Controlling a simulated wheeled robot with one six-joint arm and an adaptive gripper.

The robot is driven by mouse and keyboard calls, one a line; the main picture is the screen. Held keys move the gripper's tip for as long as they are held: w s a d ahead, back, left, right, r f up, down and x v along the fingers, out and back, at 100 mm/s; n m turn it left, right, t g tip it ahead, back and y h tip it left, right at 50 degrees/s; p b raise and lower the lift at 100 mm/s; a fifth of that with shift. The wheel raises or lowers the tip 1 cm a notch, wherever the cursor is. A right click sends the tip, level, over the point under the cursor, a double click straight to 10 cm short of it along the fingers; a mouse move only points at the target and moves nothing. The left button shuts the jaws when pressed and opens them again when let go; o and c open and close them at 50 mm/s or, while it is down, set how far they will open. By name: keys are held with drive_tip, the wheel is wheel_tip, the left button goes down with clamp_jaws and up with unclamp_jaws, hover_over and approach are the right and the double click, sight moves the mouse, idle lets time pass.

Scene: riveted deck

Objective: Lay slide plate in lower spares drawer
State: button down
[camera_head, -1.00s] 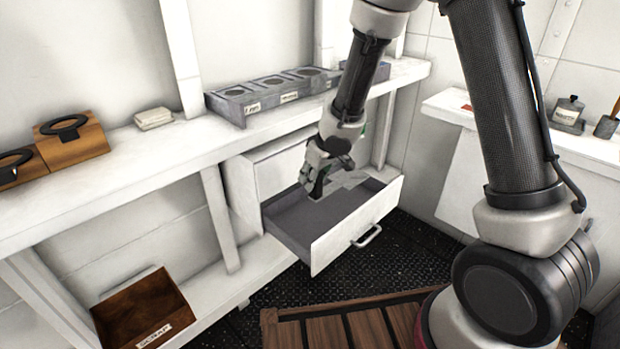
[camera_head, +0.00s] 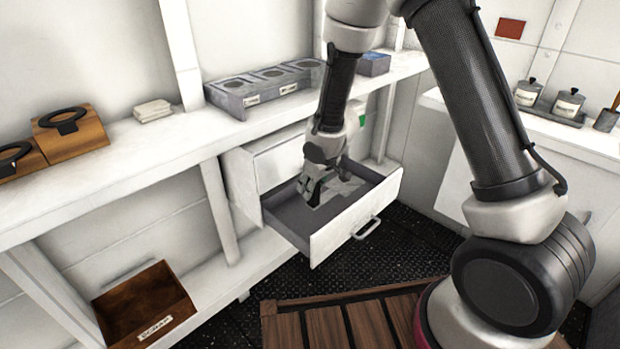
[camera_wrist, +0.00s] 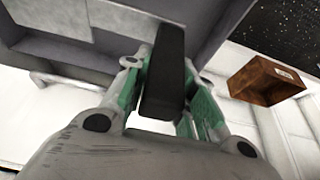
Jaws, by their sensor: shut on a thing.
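The lower drawer (camera_head: 358,226) stands pulled open below a closed upper drawer front (camera_head: 280,162). My gripper (camera_head: 312,196) points down into the open drawer, near its left part. In the wrist view my gripper (camera_wrist: 168,105) is shut on a dark, narrow slab, the slide plate (camera_wrist: 163,75), seen nearly edge-on between the green finger pads. In the head view the plate is mostly hidden by the fingers, and I cannot tell whether it touches the drawer floor. Light flat pieces (camera_head: 345,187) lie in the drawer to the right of my gripper.
A shelf above carries a grey rack (camera_head: 265,88), a blue-grey box (camera_head: 373,63), a white stack (camera_head: 152,110) and wooden blocks (camera_head: 72,135). A brown scrap bin (camera_head: 145,300) sits on the lower shelf at left; it also shows in the wrist view (camera_wrist: 265,80).

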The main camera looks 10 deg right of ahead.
drive_tip(key=shift+f, duration=4.75)
drive_tip(key=c, duration=1.1)
unclamp_jaws()
drive_tip(key=v, duration=1.2)
drive_tip(key=s+d+g+h, duration=0.1)
drive_tip(key=s+d, duration=0.1)
drive_tip(key=s+d+f+g+h, duration=0.1)
drive_tip(key=s+d, duration=0.2)
drive_tip(key=shift+s+d+f, duration=0.15)
drive_tip(key=shift+d+f, duration=0.05)
drive_tip(key=s+d+r+m+t, duration=0.1)
drive_tip(key=s+d+r, duration=0.4)
drive_tip(key=r, duration=0.5)
drive_tip(key=s+d+r+m+t, duration=0.1)
drive_tip(key=s+d+r+m, duration=0.2)
drive_tip(key=s+d+r, duration=0.3)
drive_tip(key=s+d+r+m, duration=0.3)
drive_tip(key=s+d+r, duration=0.3)
drive_tip(key=r, duration=0.8)
drive_tip(key=shift+s+d+t+h, duration=0.15)
drive_tip(key=shift+s+t+h, duration=0.2)
drive_tip(key=shift+s, duration=0.65)
